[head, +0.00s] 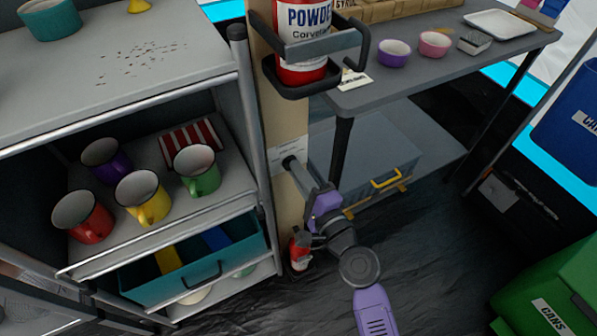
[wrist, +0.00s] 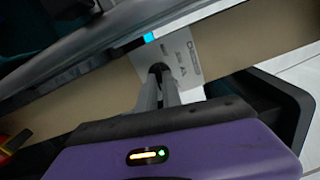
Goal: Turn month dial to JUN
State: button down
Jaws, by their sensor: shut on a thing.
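A white card (head: 288,149) is fixed to the tan post, and it fills the middle of the wrist view (wrist: 187,50). Small print runs along it, too small or blurred to read surely. The month dial shows in the wrist view as a small dark knob (wrist: 160,70) at the card. My gripper (head: 291,163) reaches the post just at the card. In the wrist view its two grey fingers (wrist: 160,78) are closed on the knob. The fingers hide part of the dial, and I cannot tell which month it points to.
A shelf unit (head: 258,150) with several mugs stands close left of the post. A black holder (head: 310,90) with a red can juts out above my gripper. A red extinguisher (head: 300,250) stands below. A grey table (head: 440,62) is at the right.

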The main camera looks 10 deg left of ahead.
jog(key=shift+f, duration=0.1)
jog(key=c, duration=1.5)
grip_release()
jog(key=v, duration=0.8)
jog(key=shift+w, duration=0.1)
